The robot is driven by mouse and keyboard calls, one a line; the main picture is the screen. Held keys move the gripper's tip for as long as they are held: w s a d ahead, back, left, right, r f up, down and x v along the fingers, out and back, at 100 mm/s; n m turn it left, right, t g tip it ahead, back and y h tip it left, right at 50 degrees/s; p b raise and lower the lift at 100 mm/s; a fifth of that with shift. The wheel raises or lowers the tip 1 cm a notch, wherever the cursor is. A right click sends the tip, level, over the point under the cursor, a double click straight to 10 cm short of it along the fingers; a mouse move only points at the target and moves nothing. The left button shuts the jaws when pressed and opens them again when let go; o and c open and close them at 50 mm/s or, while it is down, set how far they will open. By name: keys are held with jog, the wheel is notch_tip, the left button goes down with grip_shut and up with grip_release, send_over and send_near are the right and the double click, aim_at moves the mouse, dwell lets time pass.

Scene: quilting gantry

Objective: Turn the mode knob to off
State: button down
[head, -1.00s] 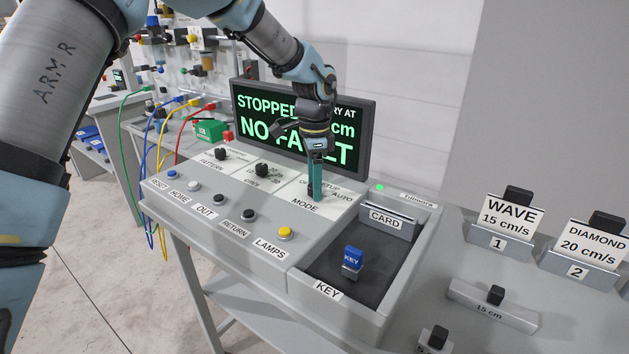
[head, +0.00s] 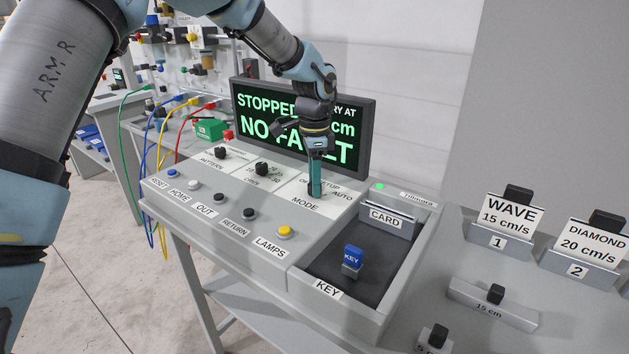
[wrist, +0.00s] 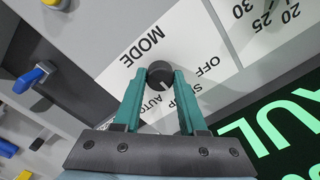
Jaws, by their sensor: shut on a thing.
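The mode knob (wrist: 159,70) is a round black knob on a white plate marked MODE, OFF, SETUP and AUTO. My gripper (wrist: 160,78) has its two green fingers shut on the knob, one on each side, in the wrist view. The knob's light pointer line shows between the fingers and aims toward the side of SETUP and AUTO, away from OFF; its exact mark is hard to tell. In the head view my gripper (head: 315,191) points down at the mode plate (head: 305,204), and its fingers hide the knob.
Behind my gripper stands a screen (head: 350,110) reading NO FAULT. Two other black knobs (head: 262,169) sit to the left. A row of buttons, with a yellow lamps button (head: 285,232), runs along the front. A tray with a blue key (head: 353,257) lies right.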

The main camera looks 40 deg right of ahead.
jog(key=n+b, duration=0.1)
jog(key=n, duration=0.3)
jog(key=shift+n, duration=0.4)
jog(key=shift+n+b, duration=0.45)
jog(key=shift+n, duration=1.55)
jog(key=shift+c, duration=2.3)
grip_release()
notch_tip(320, 180, up, 11)
jog(key=b, duration=0.2)
